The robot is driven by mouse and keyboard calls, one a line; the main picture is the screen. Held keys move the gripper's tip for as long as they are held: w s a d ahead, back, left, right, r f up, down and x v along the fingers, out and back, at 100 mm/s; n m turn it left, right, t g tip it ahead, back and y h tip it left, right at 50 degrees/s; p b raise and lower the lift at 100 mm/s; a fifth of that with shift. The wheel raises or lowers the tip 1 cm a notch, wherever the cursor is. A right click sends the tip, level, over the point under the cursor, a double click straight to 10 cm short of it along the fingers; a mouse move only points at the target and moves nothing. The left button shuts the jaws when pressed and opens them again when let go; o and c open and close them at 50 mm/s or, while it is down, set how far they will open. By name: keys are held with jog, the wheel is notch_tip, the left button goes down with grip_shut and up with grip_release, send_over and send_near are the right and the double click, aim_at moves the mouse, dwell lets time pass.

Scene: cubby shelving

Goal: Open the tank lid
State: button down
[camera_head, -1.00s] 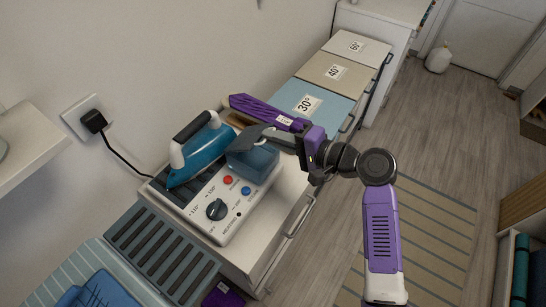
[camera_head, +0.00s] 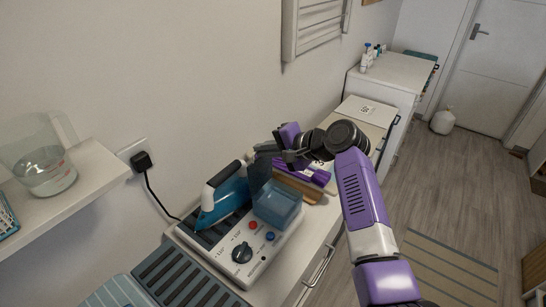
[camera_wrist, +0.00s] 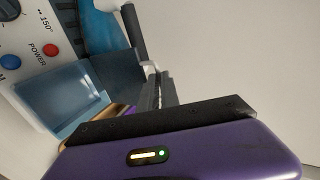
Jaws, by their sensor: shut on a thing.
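The tank (camera_head: 280,206) is a translucent blue box at the back right of the white ironing station (camera_head: 241,262), beside the blue iron (camera_head: 227,196). Its top is open and I see into its inside, which also shows in the wrist view (camera_wrist: 58,97). The dark grey-blue lid (camera_head: 258,172) stands raised, roughly upright, at the tank's back edge by the iron. It shows in the wrist view (camera_wrist: 117,72) too. My gripper (camera_head: 268,150) is above and behind the tank, shut on the lid's upper part. The fingers partly hide the grip.
A water jug (camera_head: 40,158) stands on the wall shelf (camera_head: 70,200) at left. A black plug (camera_head: 142,160) has its cord running to the station. A purple folded item (camera_head: 318,176) lies behind the tank, under my arm.

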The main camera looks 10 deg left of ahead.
jog(key=shift+w+a+r+h+p, duration=0.15)
jog(key=shift+w+a+r+h, duration=0.2)
jog(key=shift+a, duration=0.3)
jog(key=shift+w+a+r+h+p, duration=0.2)
jog(key=shift+a+r+h, duration=0.2)
jog(key=shift+a, duration=0.35)
jog(key=c, duration=1.6)
grip_release()
jog(key=shift+a+f+g, duration=0.1)
jog(key=shift+f+g, duration=0.05)
jog(key=shift+g, duration=0.15)
jog(key=shift+d+f, duration=0.25)
jog(key=shift+f, duration=0.05)
jog(key=b+v, duration=0.1)
jog(key=v, duration=0.7)
jog(key=shift+a, duration=0.15)
